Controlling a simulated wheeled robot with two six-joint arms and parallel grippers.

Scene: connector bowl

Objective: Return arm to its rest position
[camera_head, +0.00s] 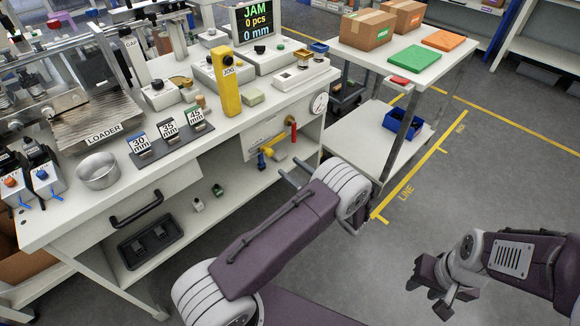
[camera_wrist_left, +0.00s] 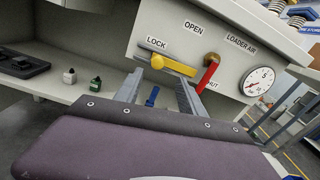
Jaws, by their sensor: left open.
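My left gripper (camera_head: 290,171) is in front of the bench's side panel, with its two grey fingers apart and nothing between them. In the left wrist view the open fingers (camera_wrist_left: 158,92) point at the panel, below a yellow lock lever (camera_wrist_left: 172,65) and a red valve handle (camera_wrist_left: 208,74). The lever lies slanted beside the LOCK label. The red handle hangs down near the partly hidden SHUT label. I cannot tell whether the fingertips touch the panel. My right gripper (camera_head: 430,288) hangs over the floor at the lower right; its finger gap is unclear.
The bench (camera_head: 255,112) carries a metal bowl (camera_head: 98,171), length blocks and a yellow JOG pendant (camera_head: 226,82). A cart (camera_head: 372,140) with boxes stands right of the bench. A gauge (camera_wrist_left: 258,82) sits beside the valve. The floor at right is clear.

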